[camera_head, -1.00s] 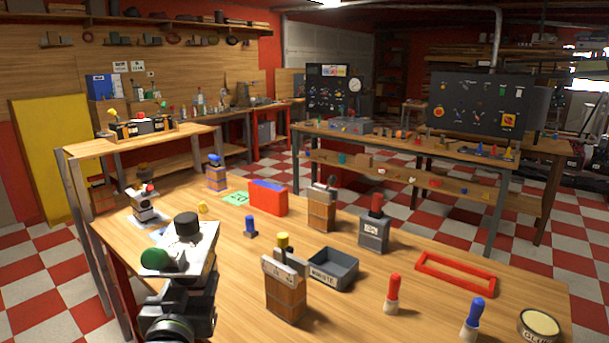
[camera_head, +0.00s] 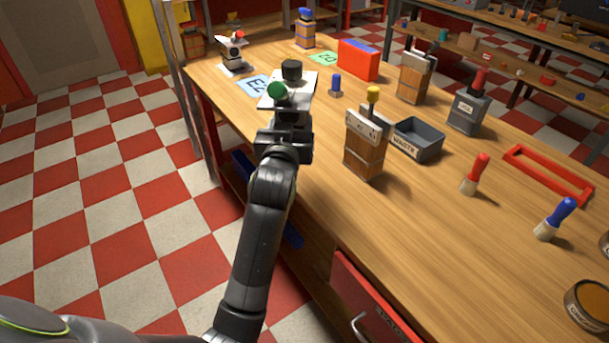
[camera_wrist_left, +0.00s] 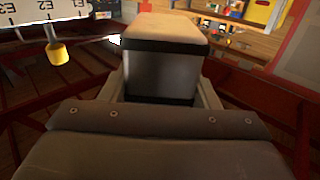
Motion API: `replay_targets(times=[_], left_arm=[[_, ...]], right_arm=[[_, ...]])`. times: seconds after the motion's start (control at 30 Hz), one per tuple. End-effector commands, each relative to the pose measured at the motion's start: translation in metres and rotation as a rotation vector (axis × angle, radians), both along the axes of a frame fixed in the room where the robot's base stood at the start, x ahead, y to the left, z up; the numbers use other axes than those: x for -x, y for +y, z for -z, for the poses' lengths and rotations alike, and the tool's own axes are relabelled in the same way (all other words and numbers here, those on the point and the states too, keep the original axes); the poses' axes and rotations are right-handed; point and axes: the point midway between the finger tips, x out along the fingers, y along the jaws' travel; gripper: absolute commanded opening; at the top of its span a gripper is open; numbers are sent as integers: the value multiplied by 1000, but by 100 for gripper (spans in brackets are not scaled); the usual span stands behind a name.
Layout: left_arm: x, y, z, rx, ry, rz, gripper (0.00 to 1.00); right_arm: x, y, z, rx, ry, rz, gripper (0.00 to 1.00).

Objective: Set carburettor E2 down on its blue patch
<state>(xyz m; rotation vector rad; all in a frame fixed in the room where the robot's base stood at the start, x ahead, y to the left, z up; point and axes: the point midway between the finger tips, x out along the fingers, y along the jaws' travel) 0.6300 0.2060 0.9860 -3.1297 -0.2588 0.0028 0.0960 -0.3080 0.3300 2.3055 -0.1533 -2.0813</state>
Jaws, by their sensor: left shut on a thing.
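My left gripper (camera_head: 290,122) is shut on a carburettor (camera_head: 291,74) with a white body, a black round cap and a green ball. In the left wrist view the held body (camera_wrist_left: 160,65) fills the middle between the fingers. A pale blue patch (camera_head: 252,86) with dark lettering lies on the table just left of the held carburettor, which may overlap its right side in the picture. I cannot tell the height gap. My right gripper is not in view.
Another carburettor (camera_head: 233,53) with a red ball stands behind the patch. A green patch (camera_head: 325,58), a red box (camera_head: 358,62) and a small blue-topped piece (camera_head: 335,86) are close by.

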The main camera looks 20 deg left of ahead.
Motion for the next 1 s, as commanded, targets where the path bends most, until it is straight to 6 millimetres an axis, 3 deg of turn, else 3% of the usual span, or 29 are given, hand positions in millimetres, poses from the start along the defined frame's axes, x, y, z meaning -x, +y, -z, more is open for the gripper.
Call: replay_targets(times=[0.03, 0.1, 0.33, 0.77, 1.0], left_arm=[[-13, -1, 16, -3, -2, -10, 24], [-27, -2, 28, -3, -2, -25, 24], [-55, -5, 51, -1, -3, -44, 24], [-59, -6, 56, 0, -3, -46, 24], [-59, -6, 94, 0, 0, -47, 24]], right_arm=[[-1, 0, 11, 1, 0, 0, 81], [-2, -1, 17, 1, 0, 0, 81], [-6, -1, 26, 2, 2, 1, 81], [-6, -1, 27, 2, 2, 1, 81], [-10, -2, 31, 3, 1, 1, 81]])
